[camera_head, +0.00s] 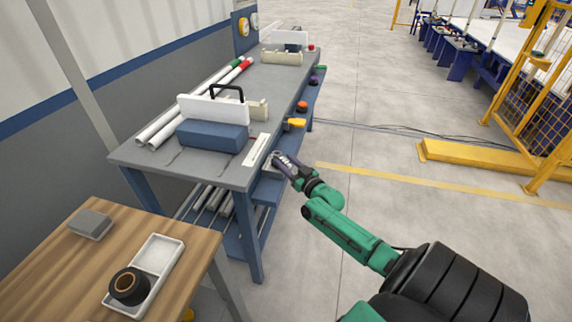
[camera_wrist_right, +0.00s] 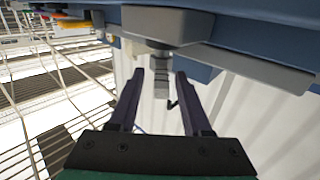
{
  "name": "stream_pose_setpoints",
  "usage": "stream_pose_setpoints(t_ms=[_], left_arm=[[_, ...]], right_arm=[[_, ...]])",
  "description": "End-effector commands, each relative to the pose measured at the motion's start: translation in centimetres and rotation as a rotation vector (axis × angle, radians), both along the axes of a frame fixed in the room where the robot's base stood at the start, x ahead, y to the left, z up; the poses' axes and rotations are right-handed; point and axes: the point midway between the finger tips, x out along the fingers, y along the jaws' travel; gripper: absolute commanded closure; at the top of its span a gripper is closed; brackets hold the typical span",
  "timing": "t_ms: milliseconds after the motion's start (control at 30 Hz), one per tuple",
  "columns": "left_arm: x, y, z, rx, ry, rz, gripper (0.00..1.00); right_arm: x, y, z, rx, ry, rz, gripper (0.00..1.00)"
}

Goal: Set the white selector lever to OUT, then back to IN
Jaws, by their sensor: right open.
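My right gripper (camera_head: 279,157) is at the near right corner of the grey workbench (camera_head: 225,172), beside a white plate with dark markings (camera_head: 257,150). In the right wrist view the open fingers (camera_wrist_right: 160,76) point at a pale block (camera_wrist_right: 167,24) under a blue surface. A short grey stem (camera_wrist_right: 161,84) hangs from this block and sits between the fingers, with gaps showing at both sides. I cannot tell for certain whether this stem is the white selector lever. In the head view the gripper covers this spot. My left gripper is not in view.
A yellow handle (camera_head: 294,123), an orange-red knob (camera_head: 302,106) and a purple knob (camera_head: 314,80) line the bench's right side. A blue block (camera_head: 213,136) and white pipes (camera_head: 188,108) lie on top.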

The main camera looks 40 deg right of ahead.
Motion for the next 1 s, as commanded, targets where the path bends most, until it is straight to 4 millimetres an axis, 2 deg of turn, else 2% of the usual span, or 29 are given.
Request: stream_pose_setpoints(t_ms=[233, 267, 300, 367, 400, 1000], left_arm=[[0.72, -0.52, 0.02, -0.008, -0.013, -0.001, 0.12], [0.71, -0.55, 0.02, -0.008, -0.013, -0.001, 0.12], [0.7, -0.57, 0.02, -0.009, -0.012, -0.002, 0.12], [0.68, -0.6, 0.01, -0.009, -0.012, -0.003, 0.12], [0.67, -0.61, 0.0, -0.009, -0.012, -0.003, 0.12], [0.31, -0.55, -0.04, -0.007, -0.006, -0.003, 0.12]], right_arm=[[0.25, -0.01, -0.02, 0.0, 0.002, 0.0, 0.51], [0.24, -0.01, -0.02, 0.0, 0.002, 0.0, 0.55], [0.24, -0.01, -0.02, 0.0, 0.001, 0.0, 0.7], [0.23, 0.0, -0.03, 0.0, 0.001, 0.0, 0.93], [0.23, 0.0, -0.02, 0.0, 0.001, 0.0, 1.0], [0.21, 0.0, -0.04, 0.001, 0.001, 0.0, 1.0]])
